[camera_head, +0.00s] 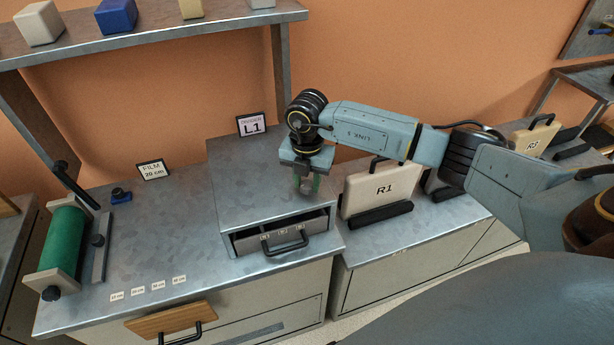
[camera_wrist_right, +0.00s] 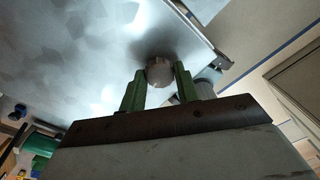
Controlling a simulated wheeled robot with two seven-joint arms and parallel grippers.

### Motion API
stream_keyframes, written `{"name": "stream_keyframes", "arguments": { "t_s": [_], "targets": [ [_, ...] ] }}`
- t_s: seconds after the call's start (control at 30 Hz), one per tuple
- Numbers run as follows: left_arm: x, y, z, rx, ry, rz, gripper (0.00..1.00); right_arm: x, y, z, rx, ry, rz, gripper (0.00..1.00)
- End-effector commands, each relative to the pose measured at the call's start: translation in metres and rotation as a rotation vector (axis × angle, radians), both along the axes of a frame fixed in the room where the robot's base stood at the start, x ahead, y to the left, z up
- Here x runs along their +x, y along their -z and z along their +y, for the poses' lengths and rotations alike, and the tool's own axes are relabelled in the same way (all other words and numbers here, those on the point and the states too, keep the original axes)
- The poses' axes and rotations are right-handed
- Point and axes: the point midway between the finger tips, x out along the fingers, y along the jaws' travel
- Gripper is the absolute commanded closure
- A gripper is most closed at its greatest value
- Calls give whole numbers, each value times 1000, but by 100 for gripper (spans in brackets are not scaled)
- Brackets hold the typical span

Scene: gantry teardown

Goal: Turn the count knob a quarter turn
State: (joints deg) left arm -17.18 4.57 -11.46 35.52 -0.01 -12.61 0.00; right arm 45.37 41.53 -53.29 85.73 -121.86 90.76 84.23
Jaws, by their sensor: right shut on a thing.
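The count knob (camera_wrist_right: 160,69) is a small grey faceted knob on a metal surface, seen in the right wrist view between two green fingertips. My right gripper (camera_wrist_right: 159,82) is shut on it. How far the knob is turned cannot be told. My left gripper is not in view.
A shallow drawer (camera_head: 279,238) with a black handle stands partly open at the cabinet front. The R1 panel (camera_head: 383,190) stands upright just right of the gripper. A green film roll (camera_head: 62,240) is at left. A shelf (camera_head: 160,35) with blocks hangs above.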

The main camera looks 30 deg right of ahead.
Motion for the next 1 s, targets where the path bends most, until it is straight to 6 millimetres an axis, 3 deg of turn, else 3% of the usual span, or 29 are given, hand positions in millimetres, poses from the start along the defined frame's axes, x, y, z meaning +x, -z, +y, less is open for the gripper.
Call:
{"name": "stream_keyframes", "arguments": {
  "t_s": [0.3, 0.83, 0.87, 1.0],
  "targets": [
    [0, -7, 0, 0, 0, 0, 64, 1, -2, -1, -1, 116, -3, 91],
    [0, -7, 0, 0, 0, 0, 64, 1, -1, -1, -1, 134, -5, 91],
    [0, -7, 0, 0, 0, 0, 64, 1, -1, -1, -1, 134, -5, 65],
    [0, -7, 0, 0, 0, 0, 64, 1, -1, -1, -1, 134, -3, 47]
  ]
}}
